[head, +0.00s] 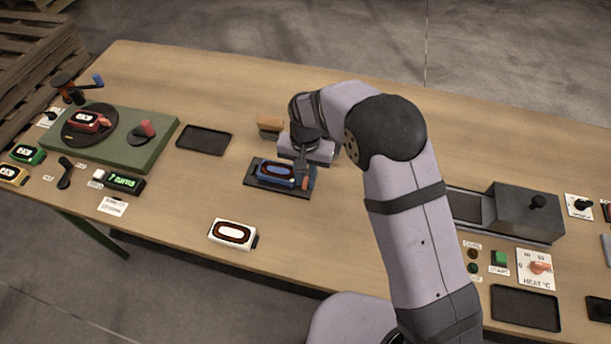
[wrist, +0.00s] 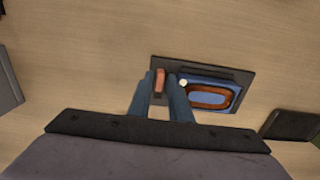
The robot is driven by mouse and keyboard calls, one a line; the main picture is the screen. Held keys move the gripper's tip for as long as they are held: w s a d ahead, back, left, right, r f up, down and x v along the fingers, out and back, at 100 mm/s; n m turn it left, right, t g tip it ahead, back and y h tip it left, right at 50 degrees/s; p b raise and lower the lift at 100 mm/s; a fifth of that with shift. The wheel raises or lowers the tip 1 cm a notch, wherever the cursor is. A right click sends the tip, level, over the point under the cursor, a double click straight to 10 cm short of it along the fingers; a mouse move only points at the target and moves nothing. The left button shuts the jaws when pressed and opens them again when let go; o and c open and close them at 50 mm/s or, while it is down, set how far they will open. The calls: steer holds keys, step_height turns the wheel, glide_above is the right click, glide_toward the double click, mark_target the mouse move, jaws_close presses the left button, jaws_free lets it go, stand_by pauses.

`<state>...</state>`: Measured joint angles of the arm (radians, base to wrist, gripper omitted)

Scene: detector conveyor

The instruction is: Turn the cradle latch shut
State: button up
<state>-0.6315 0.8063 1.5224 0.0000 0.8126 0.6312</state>
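The dark cradle (head: 254,184) lies on the table near the middle in the head view and also shows in the wrist view (wrist: 215,65). A blue detector (head: 274,171) with an orange-ringed window lies in it. The orange latch (head: 305,182) stands at the cradle's right end in the head view. In the wrist view the latch (wrist: 159,79) is between the two fingers of my gripper (wrist: 160,84). A narrow gap seems to show on each side of it, so the fingers look open around it. My gripper hides part of the cradle in the head view.
A dark tray (head: 204,140) lies to the left. A white detector (head: 233,235) lies nearer the front edge. A grey machine (head: 525,215) stands at right.

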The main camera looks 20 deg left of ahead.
jaws_close()
steer(key=shift+n, duration=0.3)
steer(key=n, duration=0.3)
steer(key=shift+w+d+n+b, duration=0.1)
steer(key=shift+d+n+b, duration=0.2)
steer(key=shift+d+b, duration=0.1)
steer(key=n, duration=0.4)
steer(key=shift+w+d, duration=0.25)
steer(key=n, duration=0.3)
steer(key=n+b, duration=0.1)
steer(key=n, duration=0.1)
steer(key=shift+w+d, duration=0.25)
steer(key=shift+w, duration=0.1)
steer(key=n, duration=0.4)
steer(key=shift+w+r+n, duration=0.1)
steer(key=shift+w+n, duration=0.3)
jaws_free()
